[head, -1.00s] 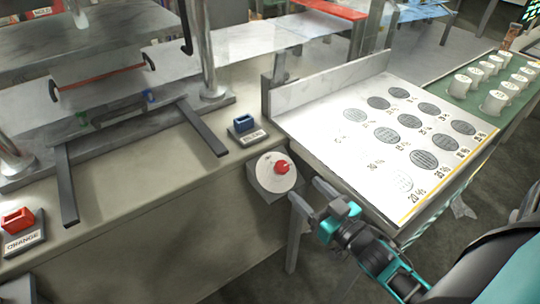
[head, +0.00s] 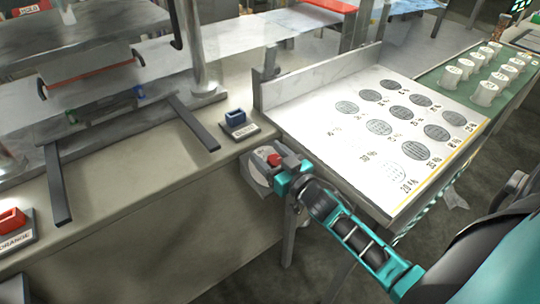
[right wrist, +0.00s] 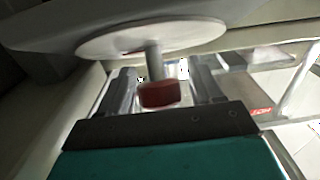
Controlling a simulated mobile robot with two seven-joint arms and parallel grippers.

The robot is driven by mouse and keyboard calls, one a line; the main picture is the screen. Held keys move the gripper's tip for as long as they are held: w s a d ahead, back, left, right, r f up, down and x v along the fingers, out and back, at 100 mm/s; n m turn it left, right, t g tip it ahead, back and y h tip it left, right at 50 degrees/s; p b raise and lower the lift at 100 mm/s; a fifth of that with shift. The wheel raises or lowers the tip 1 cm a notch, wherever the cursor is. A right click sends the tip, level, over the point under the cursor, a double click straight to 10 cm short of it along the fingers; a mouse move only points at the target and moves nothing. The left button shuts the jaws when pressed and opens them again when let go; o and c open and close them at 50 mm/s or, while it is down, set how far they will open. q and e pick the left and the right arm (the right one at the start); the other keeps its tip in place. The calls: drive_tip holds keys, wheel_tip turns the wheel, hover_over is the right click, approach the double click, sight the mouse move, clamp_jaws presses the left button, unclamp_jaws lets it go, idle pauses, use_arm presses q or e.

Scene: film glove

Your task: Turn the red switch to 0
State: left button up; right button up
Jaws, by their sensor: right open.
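The red switch (head: 273,159) is a small red knob on a round pale dial (head: 256,174) fixed to the front of the grey counter. In the right wrist view the red knob (right wrist: 159,94) stands on a short grey stem out from the dial (right wrist: 150,38). My right gripper (head: 272,163) is open, with its fingers (right wrist: 165,85) on both sides of the knob and stem. A gap shows between the fingers and the knob. The markings on the dial cannot be read. My left gripper is not in view.
The white board with dark discs (head: 330,110) is right of the dial, close to my right arm. White cups (head: 486,92) stand farther back.

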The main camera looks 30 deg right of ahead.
drive_tip(key=c, duration=1)
drive_tip(key=shift+o, duration=0.2)
drive_tip(key=shift+n+y+p, duration=0.35)
drive_tip(key=shift+n+y, duration=0.45)
drive_tip(key=shift+a+n+y, duration=0.1)
drive_tip(key=shift+n+y, duration=0.2)
drive_tip(key=o, duration=1)
drive_tip(key=shift+c, duration=0.2)
drive_tip(key=shift+s, duration=0.1)
drive_tip(key=s+d, duration=0.2)
drive_tip(key=s, duration=0.9)
drive_tip(key=shift+s+d, duration=0.15)
drive_tip(key=shift+s, duration=0.2)
